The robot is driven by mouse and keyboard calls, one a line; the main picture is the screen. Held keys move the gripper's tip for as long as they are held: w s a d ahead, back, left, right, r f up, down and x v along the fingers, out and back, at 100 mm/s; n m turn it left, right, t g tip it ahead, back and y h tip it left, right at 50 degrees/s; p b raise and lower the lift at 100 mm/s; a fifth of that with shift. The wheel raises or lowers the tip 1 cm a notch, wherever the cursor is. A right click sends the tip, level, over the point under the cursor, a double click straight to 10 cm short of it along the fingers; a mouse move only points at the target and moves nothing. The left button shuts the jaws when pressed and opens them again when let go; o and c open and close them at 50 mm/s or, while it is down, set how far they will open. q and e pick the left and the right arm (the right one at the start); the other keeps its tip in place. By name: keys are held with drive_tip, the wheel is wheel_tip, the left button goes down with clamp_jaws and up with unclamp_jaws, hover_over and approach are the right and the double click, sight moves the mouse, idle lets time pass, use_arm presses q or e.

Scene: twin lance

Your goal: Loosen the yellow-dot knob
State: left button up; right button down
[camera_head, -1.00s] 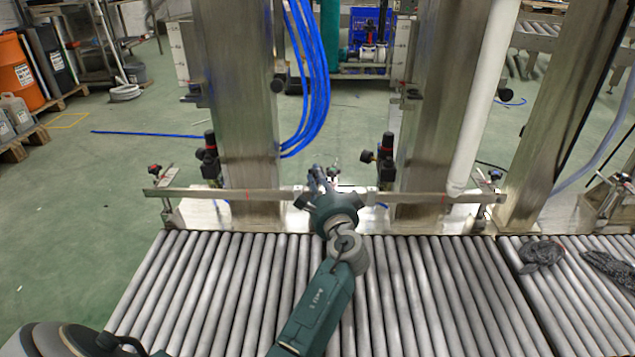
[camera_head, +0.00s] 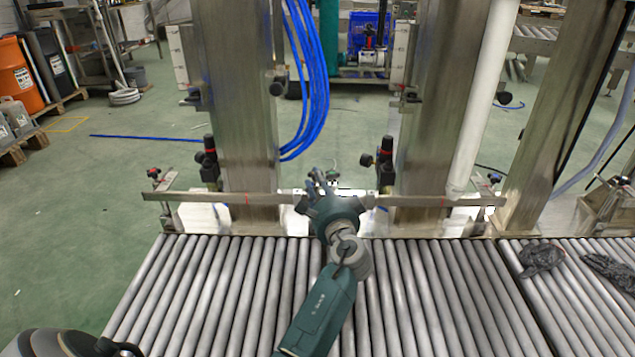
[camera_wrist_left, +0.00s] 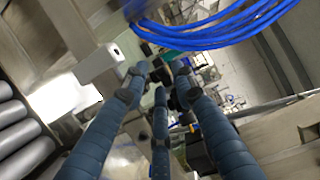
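My left gripper (camera_head: 320,176) is above the long metal rail (camera_head: 220,198), between the two steel posts. In the left wrist view its three blue-grey fingers (camera_wrist_left: 158,82) reach forward with gaps between their tips, and I see nothing held. No yellow dot can be made out in either view. The part of the rail behind my gripper is partly hidden. My right gripper is not in view.
A roller conveyor (camera_head: 200,290) lies in front of the rail. Steel posts (camera_head: 237,100) and (camera_head: 440,100) rise behind it. Blue hoses (camera_head: 312,80) hang near my gripper and cross the top of the wrist view. Black regulators (camera_head: 210,160) and (camera_head: 385,160) stand near the posts.

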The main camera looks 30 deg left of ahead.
use_arm(q)
drive_tip(key=v, duration=0.7)
